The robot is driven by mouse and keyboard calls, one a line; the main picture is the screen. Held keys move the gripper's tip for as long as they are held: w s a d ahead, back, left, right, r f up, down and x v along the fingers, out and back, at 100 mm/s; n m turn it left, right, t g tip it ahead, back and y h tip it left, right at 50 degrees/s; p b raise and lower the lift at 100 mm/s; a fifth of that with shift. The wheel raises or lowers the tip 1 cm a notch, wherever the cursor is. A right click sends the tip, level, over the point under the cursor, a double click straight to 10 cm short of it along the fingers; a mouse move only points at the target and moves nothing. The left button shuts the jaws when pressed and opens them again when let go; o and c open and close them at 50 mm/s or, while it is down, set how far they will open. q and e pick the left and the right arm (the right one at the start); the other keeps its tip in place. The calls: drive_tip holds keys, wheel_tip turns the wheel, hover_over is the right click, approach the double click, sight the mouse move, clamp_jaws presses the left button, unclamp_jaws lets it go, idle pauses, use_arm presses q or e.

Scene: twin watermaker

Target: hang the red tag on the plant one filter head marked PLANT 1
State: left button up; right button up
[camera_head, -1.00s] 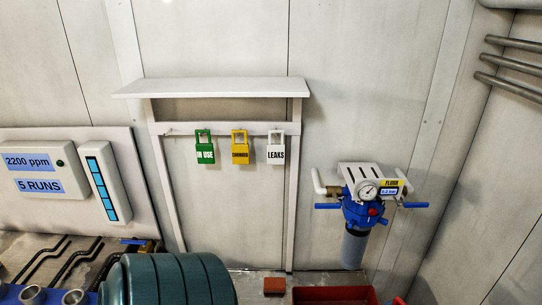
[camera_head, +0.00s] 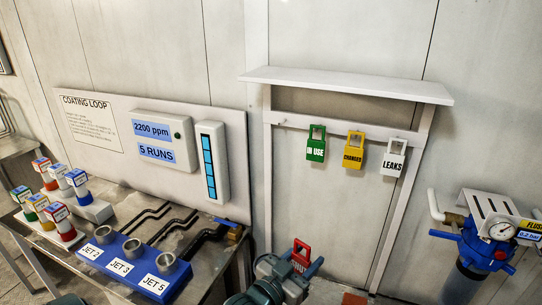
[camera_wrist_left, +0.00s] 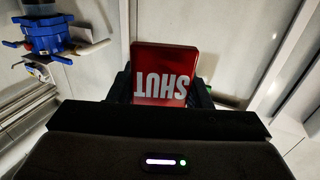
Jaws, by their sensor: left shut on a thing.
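A red tag marked SHUT (camera_wrist_left: 165,75) is held in my left gripper (camera_wrist_left: 158,92), which is shut on it in the left wrist view. In the head view the red tag (camera_head: 301,254) stands up from my left gripper (camera_head: 288,272), low in the middle of the picture, below the tag rack. A blue filter head (camera_head: 482,250) with a round gauge and blue side handles is on the wall at the right edge. It also shows, upside down, in the left wrist view (camera_wrist_left: 48,36). I cannot read a PLANT 1 mark on it. My right gripper is not in view.
A white rack with a shelf (camera_head: 345,84) holds a green IN USE tag (camera_head: 316,145), a yellow tag (camera_head: 353,151) and a white LEAKS tag (camera_head: 393,158). A bench at left carries a blue jet block (camera_head: 128,266) and several bottles. Wall between rack and filter is bare.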

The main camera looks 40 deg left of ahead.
use_arm(q)
drive_tip(key=w+a+r+n+y, duration=0.1)
drive_tip(key=a+r+n+y, duration=0.1)
drive_tip(key=a+r, duration=0.6)
drive_tip(key=w+a+r+n+y, duration=0.2)
drive_tip(key=a+r+y, duration=0.2)
drive_tip(key=a+r, duration=0.3)
wheel_tip(320, 180, up, 3)
drive_tip(key=shift+a+r+g, duration=0.2)
drive_tip(key=shift+a+g, duration=0.1)
drive_tip(key=shift+a, duration=0.1)
drive_tip(key=p+x, duration=0.2)
drive_tip(key=x, duration=0.4)
drive_tip(key=p+x, duration=0.3)
drive_tip(key=x, duration=0.3)
drive_tip(key=p+x, duration=0.2)
drive_tip(key=x, duration=0.4)
drive_tip(key=shift+w+a+f+p, duration=0.1)
drive_tip(key=shift+a+f+p, duration=0.05)
drive_tip(key=shift+f+p, duration=0.2)
drive_tip(key=shift+f, duration=0.15)
